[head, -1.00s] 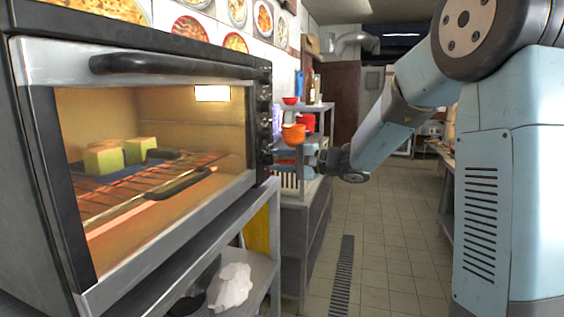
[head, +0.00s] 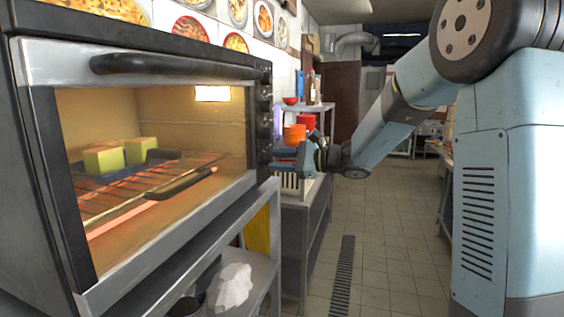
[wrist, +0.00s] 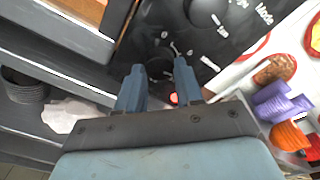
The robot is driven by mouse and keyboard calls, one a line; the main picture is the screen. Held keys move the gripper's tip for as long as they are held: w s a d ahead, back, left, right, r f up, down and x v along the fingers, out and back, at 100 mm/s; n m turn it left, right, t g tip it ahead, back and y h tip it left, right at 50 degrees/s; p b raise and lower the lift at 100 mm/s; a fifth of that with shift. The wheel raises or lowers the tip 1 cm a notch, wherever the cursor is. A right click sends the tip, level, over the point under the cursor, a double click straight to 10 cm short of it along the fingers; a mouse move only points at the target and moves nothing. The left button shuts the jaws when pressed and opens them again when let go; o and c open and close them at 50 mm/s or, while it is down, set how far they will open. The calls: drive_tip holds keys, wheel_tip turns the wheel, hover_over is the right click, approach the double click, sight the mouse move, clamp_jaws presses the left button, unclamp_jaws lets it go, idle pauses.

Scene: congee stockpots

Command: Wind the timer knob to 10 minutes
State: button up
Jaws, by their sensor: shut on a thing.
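The timer knob (wrist: 159,68) appears to be the dark round knob on the oven's black control panel (wrist: 180,30), low on it in the wrist view. My gripper (wrist: 158,74) has one blue finger on each side of this knob and is shut on it. The knob is dark on dark and partly hidden, so its pointer and set minutes cannot be read. In the head view my gripper (head: 277,161) reaches the lower end of the knob column at the oven's right edge.
The oven (head: 150,70) holds yellow blocks (head: 104,160) on a rack behind its glass door. Another knob (wrist: 204,10) sits farther up the panel. Orange bowls (head: 294,133) and a shelf stand behind my gripper. The tiled floor at right is open.

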drive_tip(key=shift+s+a+f, duration=0.15)
drive_tip(key=shift+a+f, duration=0.05)
drive_tip(key=shift+f, duration=0.1)
drive_tip(key=o, duration=1)
drive_tip(key=shift+r, duration=0.1)
drive_tip(key=shift+o, duration=0.2)
drive_tip(key=shift+d, duration=0.1)
drive_tip(key=shift+d, duration=0.2)
drive_tip(key=v, duration=1.3)
drive_tip(key=shift+d, duration=0.15)
